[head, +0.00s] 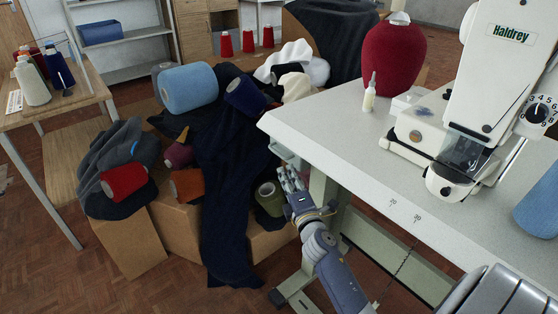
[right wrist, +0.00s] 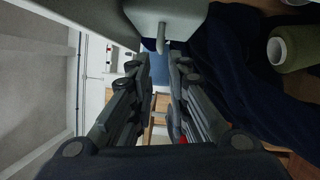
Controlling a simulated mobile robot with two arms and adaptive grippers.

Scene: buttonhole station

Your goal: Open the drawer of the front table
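The front table (head: 330,120) has a pale grey top and carries a white sewing machine (head: 500,75). A small pale drawer (head: 284,154) shows under its left end. In the right wrist view, the pale drawer (right wrist: 180,18) is at the top, with a short grey handle (right wrist: 160,38) sticking out from it. My right gripper (head: 290,178) is just below the drawer in the head view. In the right wrist view its two fingers (right wrist: 160,62) are apart and empty, with the handle near the gap between the tips. I cannot tell whether they touch it. My left gripper is not in view.
Cardboard boxes (head: 130,240) with dark cloth (head: 225,190) and several yarn cones stand left of the table. An olive cone (head: 270,198) is close beside my right gripper. A red cone (head: 392,55) and a small bottle (head: 370,92) stand on the tabletop.

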